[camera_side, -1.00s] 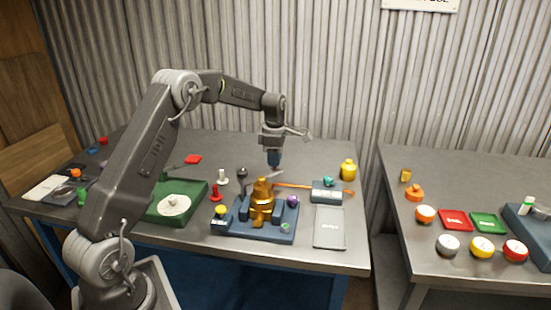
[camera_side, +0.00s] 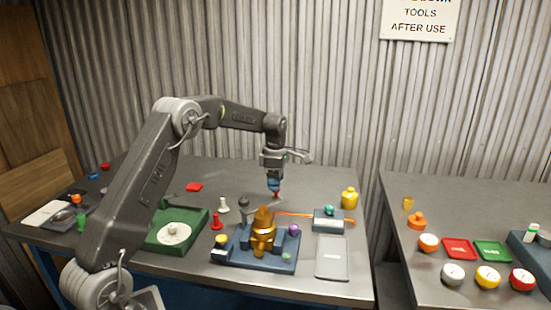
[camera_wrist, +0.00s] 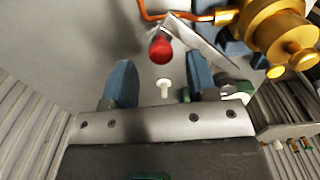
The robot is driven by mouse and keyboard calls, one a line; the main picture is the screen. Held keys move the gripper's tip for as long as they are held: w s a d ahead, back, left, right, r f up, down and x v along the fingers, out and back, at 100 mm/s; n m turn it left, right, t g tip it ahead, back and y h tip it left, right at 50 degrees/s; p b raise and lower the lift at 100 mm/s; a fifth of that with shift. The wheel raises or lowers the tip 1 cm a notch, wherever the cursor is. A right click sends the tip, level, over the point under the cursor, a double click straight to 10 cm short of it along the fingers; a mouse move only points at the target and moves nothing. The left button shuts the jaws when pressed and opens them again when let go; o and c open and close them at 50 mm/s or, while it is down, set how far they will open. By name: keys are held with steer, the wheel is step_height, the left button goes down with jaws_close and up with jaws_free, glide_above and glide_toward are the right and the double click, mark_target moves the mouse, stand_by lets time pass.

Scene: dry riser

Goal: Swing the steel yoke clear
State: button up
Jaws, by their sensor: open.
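The steel yoke (camera_wrist: 203,42) is a flat grey bar with a red knob (camera_wrist: 160,50) at one end. Its other end lies beside the brass valve body (camera_wrist: 270,22). In the side view the yoke (camera_side: 264,207) runs behind the top of the brass body (camera_side: 263,232), which stands in a blue fixture (camera_side: 232,253).
A dark-knobbed post (camera_side: 243,204) stands close left of the yoke. A red peg (camera_side: 217,220) and a white peg (camera_side: 224,205) stand farther left. An orange tube (camera_side: 297,214) runs right to a grey box (camera_side: 328,220). A grey tray (camera_side: 332,257) lies front right.

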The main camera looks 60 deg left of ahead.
step_height(320, 180, up, 12)
steer(key=shift+f, duration=0.15)
stand_by(0.5)
steer(key=s+d+r+m+t, duration=0.1)
steer(key=s+d+r+m, duration=0.3)
steer(key=s+d+m, duration=0.3)
steer(key=s+d+r+m+t, duration=0.25)
steer(key=s+d+m, duration=0.3)
steer(key=d, duration=0.35)
steer(key=s+d+f+m+t, duration=0.1)
steer(key=s+d+f+m, duration=0.2)
steer(key=s+m, duration=0.4)
steer(key=s+d+f+m+t, duration=0.1)
steer(key=s+d+f+m, duration=0.2)
steer(key=s+d+m, duration=0.3)
steer(key=s+m, duration=0.1)
steer(key=s, duration=0.3)
steer(key=shift+d+f+m, duration=0.2)
steer(key=shift+f+m, duration=0.15)
steer(key=shift+f, duration=0.05)
